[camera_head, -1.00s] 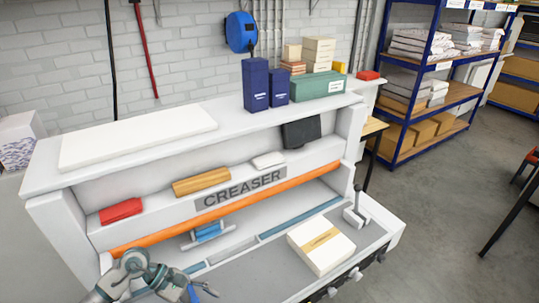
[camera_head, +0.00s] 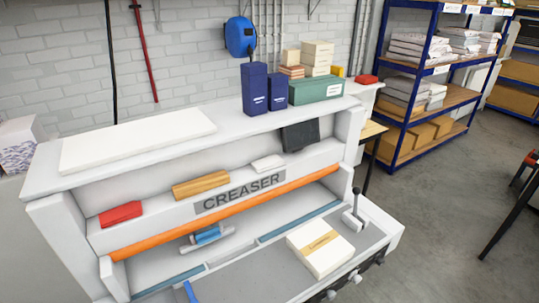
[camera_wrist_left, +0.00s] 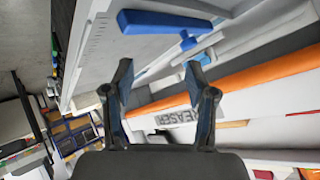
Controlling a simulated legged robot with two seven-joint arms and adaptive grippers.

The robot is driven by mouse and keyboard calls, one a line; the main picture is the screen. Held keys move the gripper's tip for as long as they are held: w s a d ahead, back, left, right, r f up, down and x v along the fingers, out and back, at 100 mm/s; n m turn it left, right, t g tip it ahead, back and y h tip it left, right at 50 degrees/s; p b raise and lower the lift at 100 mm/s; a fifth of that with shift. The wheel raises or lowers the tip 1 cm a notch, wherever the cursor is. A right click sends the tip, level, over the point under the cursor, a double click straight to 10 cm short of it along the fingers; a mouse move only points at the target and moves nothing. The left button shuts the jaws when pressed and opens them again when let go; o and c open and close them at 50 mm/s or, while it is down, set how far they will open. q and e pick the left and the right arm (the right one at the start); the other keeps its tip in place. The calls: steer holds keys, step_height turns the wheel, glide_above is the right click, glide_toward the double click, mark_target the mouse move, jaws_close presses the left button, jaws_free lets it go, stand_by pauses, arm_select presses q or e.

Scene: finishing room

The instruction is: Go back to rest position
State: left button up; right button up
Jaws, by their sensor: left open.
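My left gripper (camera_wrist_left: 158,80) shows in the left wrist view with its two fingers spread apart and nothing between them. It is out of the head view. Beyond its fingertips in the wrist view lies a blue-handled tool (camera_wrist_left: 165,22) on the grey bed of the creaser. A small blue piece (camera_head: 190,292) shows at the bottom edge of the head view. The white creaser (camera_head: 60,215) fills the middle of the head view, with an orange bar (camera_head: 230,212) across it. My right gripper is in neither view.
A banded paper stack (camera_head: 320,250) and a small lever (camera_head: 355,212) stand on the creaser bed. A blue cylinder tool (camera_head: 207,235) lies under the bar. Navy boxes (camera_head: 255,88) stand on top. A blue shelf rack (camera_head: 425,75) is at the right, with open floor (camera_head: 440,220) before it.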

arm_select(q)
steer(key=s+d+f+n+g, duration=0.1)
steer(key=s+f+n+g, duration=0.45)
steer(key=s, duration=0.75)
step_height(320, 180, down, 31)
steer(key=s+m+g+b, duration=0.2)
steer(key=g+b, duration=0.1)
steer(key=b, duration=0.2)
steer(key=s+a+f+b, duration=0.3)
steer(key=s+f+b, duration=0.2)
steer(key=s+f, duration=1.4)
step_height(320, 180, down, 4)
steer(key=shift+f+g+h, duration=0.1)
steer(key=shift+g+h, duration=0.2)
steer(key=shift+g, duration=0.05)
